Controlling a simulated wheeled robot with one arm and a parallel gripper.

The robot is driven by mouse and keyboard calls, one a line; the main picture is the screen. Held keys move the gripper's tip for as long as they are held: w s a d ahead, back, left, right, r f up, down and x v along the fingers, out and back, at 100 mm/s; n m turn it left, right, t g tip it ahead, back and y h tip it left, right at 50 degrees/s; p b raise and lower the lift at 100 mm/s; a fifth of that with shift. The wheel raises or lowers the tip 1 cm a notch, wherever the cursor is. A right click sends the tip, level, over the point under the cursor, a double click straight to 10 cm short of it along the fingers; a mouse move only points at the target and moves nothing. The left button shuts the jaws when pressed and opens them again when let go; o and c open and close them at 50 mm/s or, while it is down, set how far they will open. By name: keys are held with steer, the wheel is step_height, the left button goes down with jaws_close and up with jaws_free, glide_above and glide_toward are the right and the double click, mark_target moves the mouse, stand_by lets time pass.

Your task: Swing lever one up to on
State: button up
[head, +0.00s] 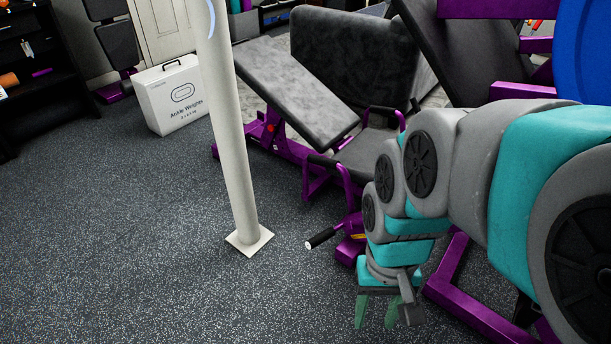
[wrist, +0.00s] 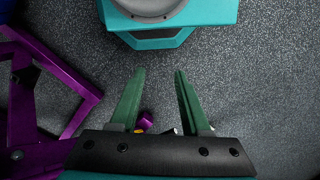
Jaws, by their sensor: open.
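I cannot make out any lever marked one, or an on mark, in either view. My gripper (head: 376,318) points down at the lower middle right of the head view, over the speckled floor. In the wrist view its two green fingers (wrist: 160,80) stand apart with nothing between their tips. A short black handle (head: 320,238) with a pale end sticks out from the purple bench frame, left of my wrist. I cannot tell whether it is a lever.
A white post (head: 232,140) on a square foot stands left of my arm. Purple-framed benches (head: 295,92) fill the back and right. A white ankle weights box (head: 172,95) sits behind the post. The floor (head: 120,240) at left is clear. Purple frame bars (wrist: 60,75) show in the wrist view.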

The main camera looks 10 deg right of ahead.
steer(key=w+a+f+m+b, duration=0.1)
steer(key=w+f+m, duration=0.2)
steer(key=w+m, duration=0.1)
steer(key=w+a+f+m+t+y+b, duration=0.1)
steer(key=w+f+m+b, duration=0.1)
steer(key=w+f+m, duration=0.1)
steer(key=w+f+m+b, duration=0.1)
steer(key=w+f+m, duration=0.2)
steer(key=w+m, duration=0.2)
steer(key=shift+w+a+f+t, duration=0.1)
steer(key=shift+w+a+t, duration=0.1)
steer(key=shift+w, duration=0.35)
steer(key=shift+w+a+f+t, duration=0.1)
steer(key=shift+w+a+t, duration=0.1)
steer(key=shift+w, duration=0.35)
jaws_close()
steer(key=w+d+f+m+t+b, duration=0.2)
steer(key=w+f+m+b, duration=0.2)
steer(key=w+f+m, duration=0.9)
steer(key=shift+w+d+m+b, duration=0.25)
steer(key=shift+w+m, duration=0.5)
steer(key=shift+m, duration=0.75)
steer(key=shift+a, duration=0.1)
